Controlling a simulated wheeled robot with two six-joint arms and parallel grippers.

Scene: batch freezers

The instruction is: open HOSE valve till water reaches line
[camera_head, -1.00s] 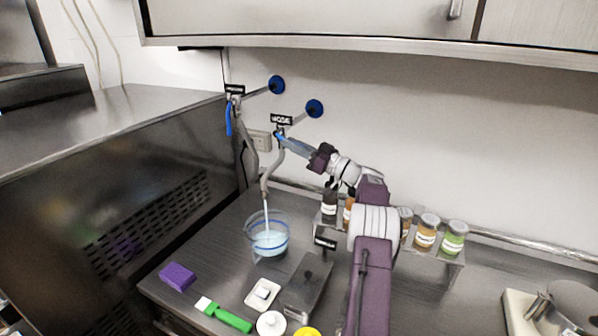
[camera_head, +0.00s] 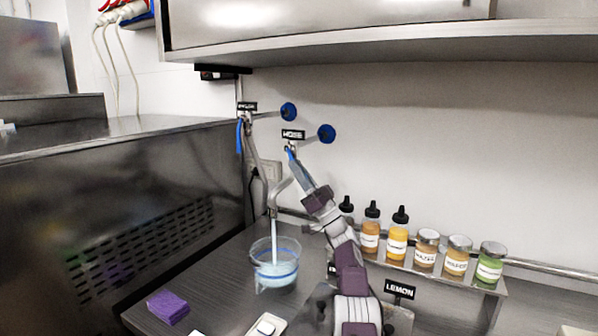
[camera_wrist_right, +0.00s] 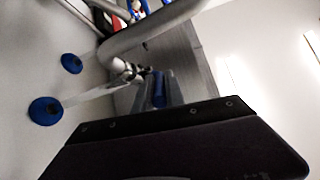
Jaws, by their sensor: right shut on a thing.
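The HOSE label (camera_head: 293,134) hangs on the wall pipe of the right-hand tap. My right gripper (camera_head: 296,164) is shut on the blue valve handle (camera_head: 290,151) under that label, and its arm slopes down to the right. In the right wrist view the blue handle (camera_wrist_right: 159,90) shows between the fingers. The hose spout (camera_head: 274,205) pours a pale stream into a clear container (camera_head: 290,247) on the counter. The container holds light blue water (camera_head: 275,268) and bears a blue line (camera_head: 277,276). The water surface looks close to the line; the exact gap is unclear. My left gripper is out of view.
A second labelled tap with a blue handle (camera_head: 239,135) stands just left. A rack (camera_head: 450,277) with several bottles and jars stands right of my arm. A purple sponge (camera_head: 168,307) lies at the counter's front left. A steel cabinet (camera_head: 400,28) overhangs above.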

